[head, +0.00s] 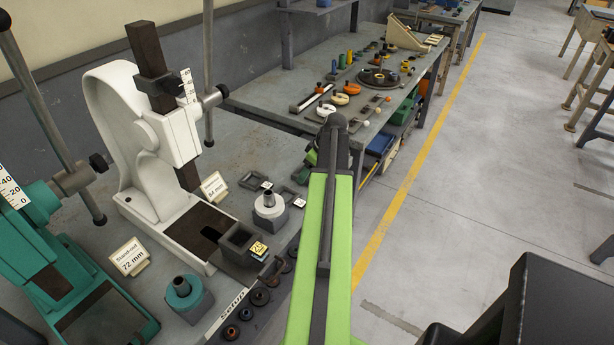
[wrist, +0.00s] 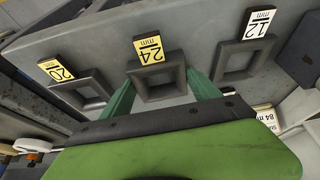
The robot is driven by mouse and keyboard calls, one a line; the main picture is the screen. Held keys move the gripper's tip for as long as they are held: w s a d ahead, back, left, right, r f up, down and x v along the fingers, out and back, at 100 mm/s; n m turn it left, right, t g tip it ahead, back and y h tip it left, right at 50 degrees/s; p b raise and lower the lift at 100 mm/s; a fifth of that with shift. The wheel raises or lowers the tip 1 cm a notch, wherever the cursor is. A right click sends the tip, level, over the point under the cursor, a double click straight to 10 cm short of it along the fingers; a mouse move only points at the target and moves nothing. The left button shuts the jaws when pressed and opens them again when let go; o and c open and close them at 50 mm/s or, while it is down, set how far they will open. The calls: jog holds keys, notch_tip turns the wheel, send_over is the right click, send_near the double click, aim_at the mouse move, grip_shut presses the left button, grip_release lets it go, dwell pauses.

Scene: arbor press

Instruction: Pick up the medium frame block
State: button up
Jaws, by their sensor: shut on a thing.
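Three dark square frame blocks show in the wrist view, beside tags reading 20, 24 and 12 mm. My gripper (wrist: 160,80) has its green fingers on either side of the middle frame block (wrist: 160,91), by the yellow 24 mm tag, and is shut on it. The 20 mm frame block (wrist: 79,101) is to the left and the 12 mm frame block (wrist: 222,66) to the right, both clear of the fingers. I cannot tell whether the held block is off the bench. In the head view my green arm hides the gripper.
A white arbor press (head: 115,130) and a green press (head: 40,250) stand at the left on the bench. A stand-out card (head: 214,187) and a white round fixture (head: 268,207) are left of my arm. Another bench (head: 290,95) with several parts lies beyond.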

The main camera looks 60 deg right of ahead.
jog(key=c, duration=0.5)
jog(key=shift+r+p, duration=0.6)
notch_tip(320, 180, up, 4)
jog(key=p, duration=0.4)
jog(key=shift+s+d+r+p, duration=0.9)
jog(key=shift+s+r+p, duration=0.05)
jog(key=shift+s, duration=0.8)
jog(key=shift+s+d+r+p, duration=0.85)
jog(key=shift+s+r+p, duration=0.15)
jog(key=shift+s, duration=0.7)
jog(key=shift+s+d+r+p, duration=0.9)
jog(key=shift+s+r+p, duration=0.05)
jog(key=shift+s, duration=0.8)
